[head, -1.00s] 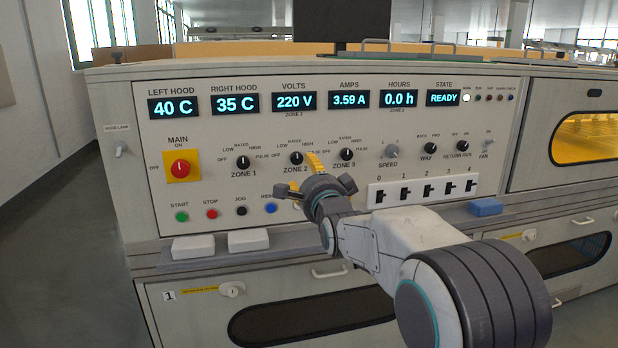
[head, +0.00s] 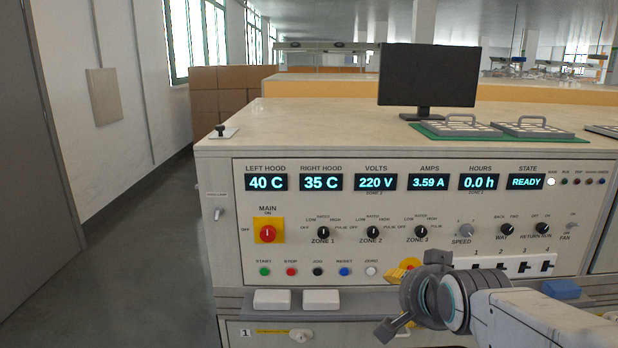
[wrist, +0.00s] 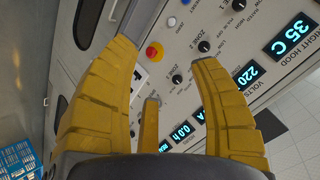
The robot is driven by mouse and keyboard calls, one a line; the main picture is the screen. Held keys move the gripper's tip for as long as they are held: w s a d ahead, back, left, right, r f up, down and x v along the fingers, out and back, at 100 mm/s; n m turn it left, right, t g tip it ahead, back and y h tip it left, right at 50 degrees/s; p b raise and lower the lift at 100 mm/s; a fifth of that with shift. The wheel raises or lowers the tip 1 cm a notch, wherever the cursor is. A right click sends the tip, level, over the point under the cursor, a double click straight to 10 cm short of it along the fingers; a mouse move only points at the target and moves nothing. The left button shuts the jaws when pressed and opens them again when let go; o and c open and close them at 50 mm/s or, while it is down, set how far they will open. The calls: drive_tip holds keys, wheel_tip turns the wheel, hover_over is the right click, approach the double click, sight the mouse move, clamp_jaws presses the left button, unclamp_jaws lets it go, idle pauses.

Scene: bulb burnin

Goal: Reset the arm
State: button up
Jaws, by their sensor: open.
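My gripper (head: 408,276) is in front of the lower part of the control panel (head: 330,262), right of the white ZERO button (head: 371,271). In the wrist view its yellow fingers (wrist: 165,62) are spread apart with nothing held between them. A red button on a yellow base (wrist: 153,52) shows between the fingers, beyond them; I cannot tell how far. In the head view the gripper hides part of the panel there. My arm reaches in from the lower right.
The red MAIN switch (head: 267,233) and three ZONE knobs are on the panel's left and middle. Two white blocks (head: 272,299) and a blue block (head: 561,289) lie on the front ledge. A monitor (head: 428,78) and trays (head: 470,126) stand on top. Floor at left is clear.

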drive_tip(key=s+r+n+g+p, duration=0.2)
drive_tip(key=s+n+p, duration=0.1)
drive_tip(key=s, duration=0.4)
drive_tip(key=s+r+n+g+p, duration=0.2)
drive_tip(key=s+p, duration=0.4)
drive_tip(key=s, duration=0.2)
drive_tip(key=s+r+n+g+p, duration=0.1)
drive_tip(key=s+n+g+p, duration=0.1)
drive_tip(key=s, duration=0.6)
drive_tip(key=n+p, duration=0.1)
drive_tip(key=p, duration=0.1)
drive_tip(key=shift+r+n+g+p, duration=0.3)
drive_tip(key=shift+r+g, duration=0.1)
